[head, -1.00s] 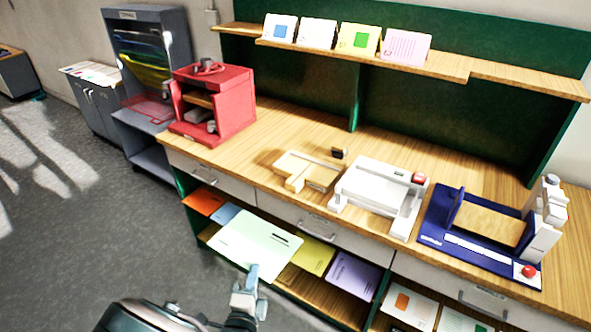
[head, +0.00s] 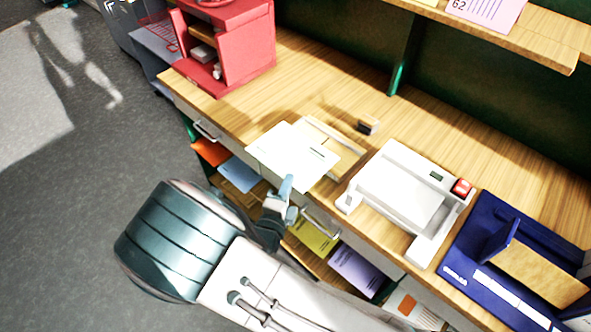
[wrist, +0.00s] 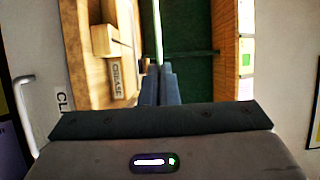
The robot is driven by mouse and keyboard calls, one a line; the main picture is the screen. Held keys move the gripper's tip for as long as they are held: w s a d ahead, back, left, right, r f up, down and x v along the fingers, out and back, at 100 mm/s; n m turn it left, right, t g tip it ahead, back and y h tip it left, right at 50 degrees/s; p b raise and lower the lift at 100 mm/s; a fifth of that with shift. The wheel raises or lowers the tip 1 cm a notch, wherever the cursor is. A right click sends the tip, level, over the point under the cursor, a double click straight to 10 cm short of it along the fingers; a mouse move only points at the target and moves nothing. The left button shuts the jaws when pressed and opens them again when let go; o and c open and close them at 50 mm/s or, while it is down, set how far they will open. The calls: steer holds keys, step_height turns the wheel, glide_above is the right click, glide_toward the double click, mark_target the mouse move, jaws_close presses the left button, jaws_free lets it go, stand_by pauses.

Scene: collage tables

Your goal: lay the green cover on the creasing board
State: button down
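The cover (head: 280,148) is a very pale green, almost white sheet with small dark marks. My gripper (head: 289,186) is shut on its near edge and holds it out over the table's front edge. In the wrist view the cover (wrist: 157,25) shows edge-on as a thin pale line between the fingers (wrist: 160,80). The creasing board (head: 346,161) is a light wooden board with a raised fence; the cover hides its left part in the head view. In the wrist view the creasing board (wrist: 105,40) lies left of the cover, near a CREASE label (wrist: 117,78). I cannot tell whether they touch.
A white machine (head: 400,190) stands just right of the board, and a blue machine (head: 500,290) beyond it. A red cabinet (head: 225,45) stands at the left. A small dark block (head: 368,125) sits behind the board. Coloured sheets lie on the shelf below.

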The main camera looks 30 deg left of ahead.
steer(key=shift+w+d+f+b, duration=0.15)
steer(key=shift+w+f+b, duration=0.25)
steer(key=shift+w+b, duration=0.1)
steer(key=w+f+b, duration=0.1)
steer(key=w+b, duration=0.1)
steer(key=w+d+f+b, duration=0.1)
steer(key=w+b, duration=0.1)
steer(key=w+d+f+b, duration=0.1)
steer(key=w+f+b, duration=0.1)
steer(key=w, duration=0.1)
steer(key=shift+w+d, duration=0.1)
steer(key=shift+w+d+f+b, duration=0.15)
steer(key=shift+w+f, duration=0.15)
steer(key=shift+f, duration=0.4)
steer(key=shift+w+a+f+b, duration=0.15)
steer(key=shift+w+f, duration=0.1)
steer(key=shift+f, duration=0.4)
steer(key=shift+d, duration=0.1)
steer(key=c, duration=1.6)
jaws_free()
